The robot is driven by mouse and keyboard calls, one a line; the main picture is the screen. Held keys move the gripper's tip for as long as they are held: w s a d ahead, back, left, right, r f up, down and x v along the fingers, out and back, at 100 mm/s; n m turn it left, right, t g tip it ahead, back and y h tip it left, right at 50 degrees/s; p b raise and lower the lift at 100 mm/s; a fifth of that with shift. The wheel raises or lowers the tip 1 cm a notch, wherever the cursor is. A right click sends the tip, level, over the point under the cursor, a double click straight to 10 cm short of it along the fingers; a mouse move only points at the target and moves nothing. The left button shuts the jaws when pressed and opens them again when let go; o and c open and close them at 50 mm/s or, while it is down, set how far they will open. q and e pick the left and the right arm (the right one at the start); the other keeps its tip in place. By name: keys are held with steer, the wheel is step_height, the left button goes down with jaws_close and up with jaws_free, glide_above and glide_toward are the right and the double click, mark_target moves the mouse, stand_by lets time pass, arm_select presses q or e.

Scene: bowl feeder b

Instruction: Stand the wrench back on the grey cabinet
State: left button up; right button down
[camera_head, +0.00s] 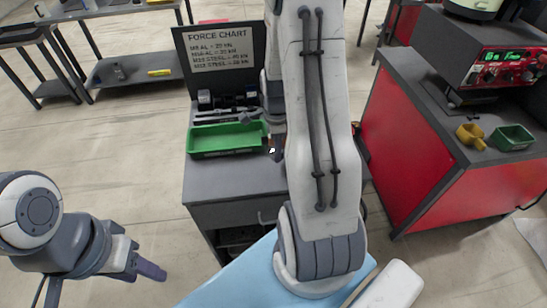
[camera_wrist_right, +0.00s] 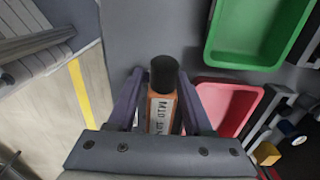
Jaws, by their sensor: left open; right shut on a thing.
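The wrench shows in the right wrist view as an orange body (camera_wrist_right: 158,112) with a black round end and a printed label. My right gripper (camera_wrist_right: 160,108) is shut on it, a finger on each side. In the head view, my right gripper (camera_head: 276,142) is mostly hidden behind my own arm, over the grey cabinet (camera_head: 225,183). The cabinet top also shows in the right wrist view (camera_wrist_right: 140,35). I cannot tell whether the wrench touches the cabinet. My left gripper (camera_head: 150,270) is open and empty, at lower left, away from the cabinet.
A green tray (camera_head: 228,152) sits on the cabinet before a force chart board (camera_head: 222,57) and dark tools. A red tray (camera_wrist_right: 228,105) lies close right of the wrench. A red cabinet (camera_head: 410,140) with a machine stands at right. The cabinet's front left top is clear.

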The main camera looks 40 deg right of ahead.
mark_target(274, 167)
steer(key=shift+w+a+f, duration=0.1)
steer(key=shift+a+f, duration=0.1)
steer(key=shift+a, duration=0.15)
steer(key=shift+f, duration=2.05)
steer(key=shift+f, duration=0.1)
steer(key=shift+c, duration=1.5)
jaws_free()
